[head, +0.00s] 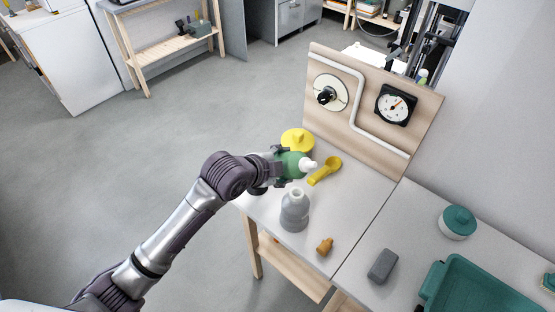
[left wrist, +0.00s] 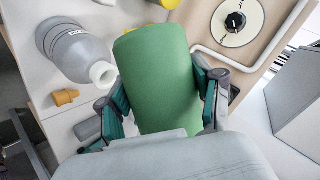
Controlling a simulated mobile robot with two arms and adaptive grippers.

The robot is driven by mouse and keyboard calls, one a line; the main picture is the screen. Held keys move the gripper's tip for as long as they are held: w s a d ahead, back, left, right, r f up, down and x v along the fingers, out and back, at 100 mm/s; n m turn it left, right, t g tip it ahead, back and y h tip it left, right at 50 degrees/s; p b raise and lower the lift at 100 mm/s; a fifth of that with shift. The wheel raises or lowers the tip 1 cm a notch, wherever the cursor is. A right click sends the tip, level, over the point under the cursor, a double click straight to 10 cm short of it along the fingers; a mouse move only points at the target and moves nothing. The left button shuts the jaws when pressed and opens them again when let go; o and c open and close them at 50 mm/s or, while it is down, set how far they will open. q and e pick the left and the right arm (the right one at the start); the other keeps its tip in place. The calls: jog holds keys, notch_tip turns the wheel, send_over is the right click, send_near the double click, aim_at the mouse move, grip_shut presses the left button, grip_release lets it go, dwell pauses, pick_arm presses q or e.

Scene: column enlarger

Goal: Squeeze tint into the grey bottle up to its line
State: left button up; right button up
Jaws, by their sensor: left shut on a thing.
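The grey bottle (head: 294,211) stands upright and open on the white table; its pale open neck also shows in the left wrist view (left wrist: 102,74). My left gripper (head: 282,166) is shut on a green squeeze bottle (head: 292,163) with a white nozzle. The green bottle is tilted nearly level above the table, its nozzle past the grey bottle's mouth and apart from it. In the left wrist view my gripper (left wrist: 164,98) has its fingers on both sides of the green bottle (left wrist: 160,72). The line and any tint inside the grey bottle cannot be made out. My right gripper is not in view.
A yellow funnel-like piece (head: 297,139) and a yellow scoop (head: 325,170) lie behind the grey bottle. An orange stopper (head: 325,246) and a grey block (head: 382,265) lie in front. A wooden panel with a dial (head: 396,104) stands behind; a teal tray (head: 480,290) is at right.

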pick_arm(q)
jog(key=shift+w+a+r+m+t+y, duration=0.15)
jog(key=shift+w+m+t+y, duration=0.2)
jog(key=shift+m+t+y, duration=0.2)
jog(key=shift+w+a+r+m+t+y, duration=0.1)
jog(key=shift+w+a+m+t+y, duration=0.4)
jog(key=shift+m+t+y, duration=0.35)
jog(key=a+m+t+y+b, duration=0.1)
jog(key=m+b, duration=0.1)
jog(key=b, duration=0.1)
jog(key=shift+w+a+t+y, duration=0.4)
jog(key=r+m+t+b, duration=0.1)
jog(key=r+b, duration=0.1)
jog(key=r+m+t+y+b, duration=0.1)
jog(key=r+m+t+b, duration=0.1)
jog(key=r, duration=0.1)
jog(key=r+m+t+y+b, duration=0.1)
jog(key=r+m+b, duration=0.1)
jog(key=r+b, duration=0.1)
jog(key=shift+s+d+r+t, duration=0.15)
jog(key=shift+s+d+t, duration=0.15)
jog(key=shift+d, duration=0.1)
notch_tip(320, 180, down, 2)
jog(key=shift+w+f, duration=0.1)
jog(key=shift+f+b, duration=0.55)
jog(key=shift+f, duration=0.2)
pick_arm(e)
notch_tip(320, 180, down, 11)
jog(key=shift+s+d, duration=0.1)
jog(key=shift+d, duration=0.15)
